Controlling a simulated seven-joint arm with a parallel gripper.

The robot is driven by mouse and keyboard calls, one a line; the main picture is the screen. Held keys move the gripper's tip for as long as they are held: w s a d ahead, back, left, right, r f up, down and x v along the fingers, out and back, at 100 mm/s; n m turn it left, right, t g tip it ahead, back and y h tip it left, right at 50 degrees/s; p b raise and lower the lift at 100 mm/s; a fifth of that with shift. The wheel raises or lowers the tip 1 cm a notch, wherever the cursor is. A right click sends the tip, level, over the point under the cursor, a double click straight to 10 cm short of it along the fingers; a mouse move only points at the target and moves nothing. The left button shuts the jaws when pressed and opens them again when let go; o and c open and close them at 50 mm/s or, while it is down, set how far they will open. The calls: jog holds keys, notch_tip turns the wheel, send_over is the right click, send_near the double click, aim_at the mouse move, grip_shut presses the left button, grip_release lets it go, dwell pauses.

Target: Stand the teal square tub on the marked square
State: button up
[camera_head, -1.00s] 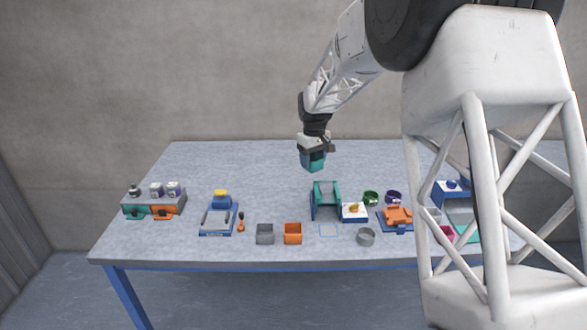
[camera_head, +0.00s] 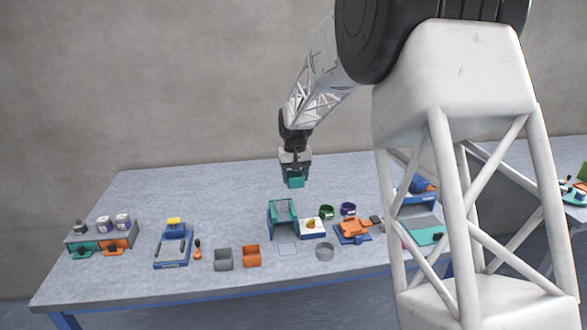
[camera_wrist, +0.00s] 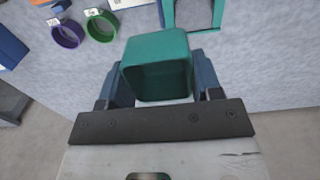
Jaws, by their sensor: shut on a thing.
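The teal square tub (camera_head: 296,183) is held in my gripper (camera_head: 295,172), above the table behind the teal stand. In the wrist view the tub (camera_wrist: 157,52) sits between the two blue fingers of my gripper (camera_wrist: 160,85), its open mouth facing the camera. The marked square (camera_head: 288,249), a thin blue outline, lies empty near the front of the table, in front of the teal stand. My gripper is shut on the tub, which is clear of the table.
A teal stand (camera_head: 270,222) is just behind the marked square. An orange tub (camera_head: 251,257) and grey tub (camera_head: 223,260) stand left of it. A grey ring (camera_head: 324,252) and a white-topped box (camera_head: 312,229) are to its right. A green ring (camera_head: 327,211) is behind.

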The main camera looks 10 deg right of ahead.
jog(key=n, duration=0.1)
send_over(287, 249)
jog(key=d, duration=0.3)
notch_tip(287, 249, down, 6)
jog(key=shift+m, duration=0.6)
jog(key=shift+a+f, duration=1.5)
jog(key=shift+f, duration=0.05)
jog(key=shift+f, duration=0.15)
jog(key=shift+f, duration=3.1)
jog(key=shift+f, duration=0.5)
jog(key=o, duration=1.2)
